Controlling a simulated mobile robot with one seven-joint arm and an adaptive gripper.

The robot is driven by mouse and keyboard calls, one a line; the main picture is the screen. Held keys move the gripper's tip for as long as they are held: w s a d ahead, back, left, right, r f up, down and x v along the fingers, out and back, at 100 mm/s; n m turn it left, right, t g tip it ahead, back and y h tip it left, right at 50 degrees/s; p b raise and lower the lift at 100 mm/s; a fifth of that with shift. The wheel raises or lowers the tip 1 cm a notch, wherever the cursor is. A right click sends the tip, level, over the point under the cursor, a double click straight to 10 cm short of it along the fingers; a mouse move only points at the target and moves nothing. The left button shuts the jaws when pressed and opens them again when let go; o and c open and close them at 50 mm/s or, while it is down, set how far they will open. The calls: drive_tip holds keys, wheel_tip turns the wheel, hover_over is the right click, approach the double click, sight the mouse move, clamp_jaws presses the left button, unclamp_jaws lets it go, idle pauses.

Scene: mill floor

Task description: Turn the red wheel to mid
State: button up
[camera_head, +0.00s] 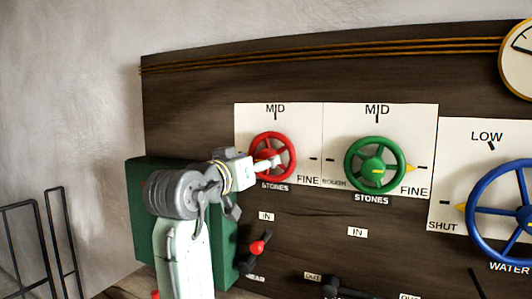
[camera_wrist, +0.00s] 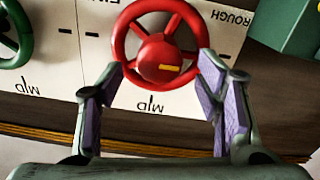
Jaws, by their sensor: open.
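The red wheel (camera_head: 286,144) is mounted on a white plate marked MID at the top and FINE at the right. My gripper (camera_head: 268,163) is in front of it and covers its left and lower middle. In the wrist view, which is upside down, the red wheel (camera_wrist: 160,54) shows a short yellow bar on its hub, lying level and towards the ROUGH side. My gripper (camera_wrist: 160,68) is open, its purple-padded fingers at either side of the rim. I cannot tell whether they touch it. No rim pointer shows on the red wheel.
A green wheel (camera_head: 374,166) is close on the right, its yellow pointer at FINE. A blue wheel (camera_head: 511,212) is farther right. Small levers, one with a red knob (camera_head: 257,247), are below. A green box (camera_head: 147,174) stands at the left behind my arm.

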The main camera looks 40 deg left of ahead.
sight(265, 159)
drive_tip(key=shift+p+x, duration=0.55)
drive_tip(key=shift+x, duration=1.7)
drive_tip(key=c, duration=1.2)
drive_tip(key=shift+o, duration=0.2)
